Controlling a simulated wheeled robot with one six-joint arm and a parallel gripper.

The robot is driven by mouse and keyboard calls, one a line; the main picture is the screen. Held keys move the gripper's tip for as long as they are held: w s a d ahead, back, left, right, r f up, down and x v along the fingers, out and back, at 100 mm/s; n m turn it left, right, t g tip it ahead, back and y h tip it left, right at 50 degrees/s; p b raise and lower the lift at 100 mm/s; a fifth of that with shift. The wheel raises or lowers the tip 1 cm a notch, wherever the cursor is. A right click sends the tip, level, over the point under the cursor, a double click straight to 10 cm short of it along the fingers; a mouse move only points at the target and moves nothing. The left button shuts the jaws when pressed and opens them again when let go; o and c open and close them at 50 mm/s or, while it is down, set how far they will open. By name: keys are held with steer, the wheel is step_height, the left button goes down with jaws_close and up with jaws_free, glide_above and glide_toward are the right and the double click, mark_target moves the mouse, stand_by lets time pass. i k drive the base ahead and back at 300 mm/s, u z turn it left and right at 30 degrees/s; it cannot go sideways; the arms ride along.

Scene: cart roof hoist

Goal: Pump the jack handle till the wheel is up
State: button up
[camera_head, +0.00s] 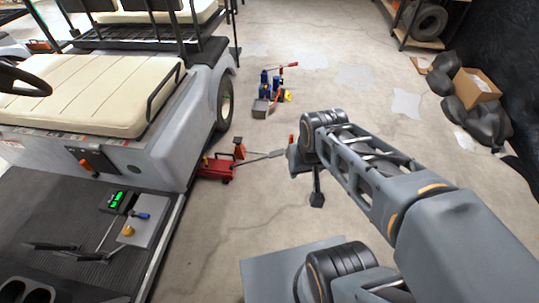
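The red floor jack (215,169) sits on the concrete at the cart's lower edge, just in front of the rear wheel (225,100). Its thin grey handle (262,157) runs right from the jack, sloping slightly up to my gripper (297,158). My gripper is at the handle's far end, below my arm's wrist. A small red tip shows just above it. The fingers are small and partly hidden, so I cannot tell whether they are shut on the handle. The wheel's bottom is near the floor; I cannot tell whether there is a gap.
An orange stand (239,149) is beside the jack. Blue and red tools (271,86) stand on the floor behind. Black bags and a cardboard box (474,87) lie at right, near a tyre shelf (427,22). The cart (95,95) fills the left. Open floor lies around my arm.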

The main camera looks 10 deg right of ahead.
mark_target(278, 153)
steer(key=u, duration=0.65)
steer(key=i, duration=1.2)
steer(key=z, duration=0.5)
